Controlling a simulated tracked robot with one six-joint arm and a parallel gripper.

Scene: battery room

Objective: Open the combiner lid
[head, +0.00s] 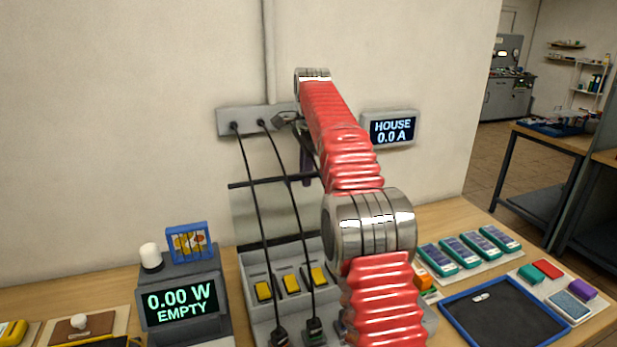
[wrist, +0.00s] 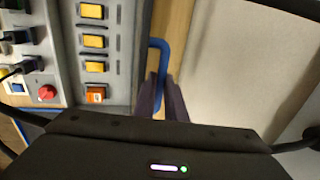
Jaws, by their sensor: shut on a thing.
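The combiner (head: 254,268) is a grey box on the bench with a row of yellow switches; it also shows at the left of the wrist view (wrist: 119,55). Its lid (head: 262,215) looks like a clear pane with a dark top edge, standing raised at the box's back; its exact angle is hard to tell. My gripper (wrist: 161,88) is shut on a blue handle (wrist: 163,43), dark fingers on both sides of it. In the head view my arm hides most of the handle area, and only a dark finger (head: 305,166) shows beside it.
Black cables hang from a wall plate (head: 228,122) in front of the lid and down to the combiner. A display (head: 180,300) reading EMPTY stands left. A HOUSE meter (head: 392,130) is on the wall. A blue-rimmed tray (head: 450,313) and several teal packs (head: 470,246) lie right.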

